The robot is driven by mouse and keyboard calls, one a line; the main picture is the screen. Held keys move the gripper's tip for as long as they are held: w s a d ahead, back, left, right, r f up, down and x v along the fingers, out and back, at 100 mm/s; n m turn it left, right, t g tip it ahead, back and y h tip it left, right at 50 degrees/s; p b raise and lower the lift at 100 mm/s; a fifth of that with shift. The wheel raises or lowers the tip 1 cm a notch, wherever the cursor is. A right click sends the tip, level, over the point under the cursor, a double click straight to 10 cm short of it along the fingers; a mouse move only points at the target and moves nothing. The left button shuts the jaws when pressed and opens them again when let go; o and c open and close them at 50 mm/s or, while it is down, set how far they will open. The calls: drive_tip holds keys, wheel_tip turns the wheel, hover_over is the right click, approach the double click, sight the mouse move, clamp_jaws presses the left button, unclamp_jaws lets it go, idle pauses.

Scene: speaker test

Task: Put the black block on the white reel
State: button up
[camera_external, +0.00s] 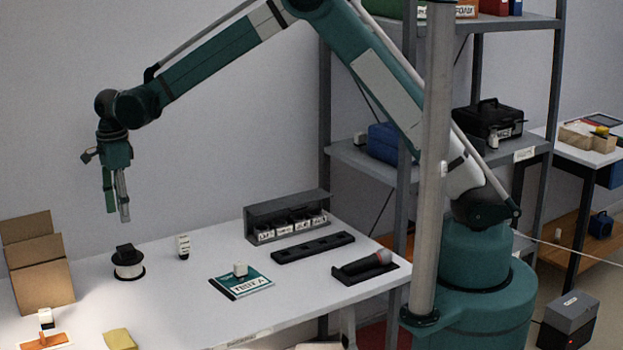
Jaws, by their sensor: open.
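The white reel (129,271) stands upright on the white table at the left, with a dark rim at its base. A black block-like piece (124,251) sits on top of the reel, looking slightly tilted; at this size I cannot tell exactly how it rests. My gripper (117,214) points down above the reel and the black piece, a little to their left. Its fingers are apart, with nothing between them, and a clear gap separates them from the black piece.
A cardboard box (42,284) stands left of the reel.

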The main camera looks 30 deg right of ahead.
drive_tip(key=shift+d+r, duration=0.1)
drive_tip(key=s+d+r+n+t, duration=0.1)
drive_tip(key=s+d+r+n, duration=0.15)
drive_tip(key=d+r, duration=0.65)
drive_tip(key=s+d+r+n+t+y, duration=0.1)
drive_tip(key=s+d+r+n, duration=0.15)
drive_tip(key=d+r, duration=0.75)
drive_tip(key=s+d+r+n+t, duration=0.1)
drive_tip(key=s+d+r+n, duration=0.15)
drive_tip(key=d, duration=1.25)
drive_tip(key=s+d+r+n+t, duration=0.25)
drive_tip(key=s+d+n, duration=0.35)
drive_tip(key=s+d, duration=0.85)
drive_tip(key=s+d+f+n+t+h, duration=0.1)
drive_tip(key=s+d+f+n, duration=0.3)
drive_tip(key=s+d, duration=0.7)
drive_tip(key=shift+d+t, duration=0.15)
drive_tip(key=shift+t, duration=0.2)
drive_tip(key=shift+s+f+n, duration=0.1)
drive_tip(key=shift+n, duration=0.15)
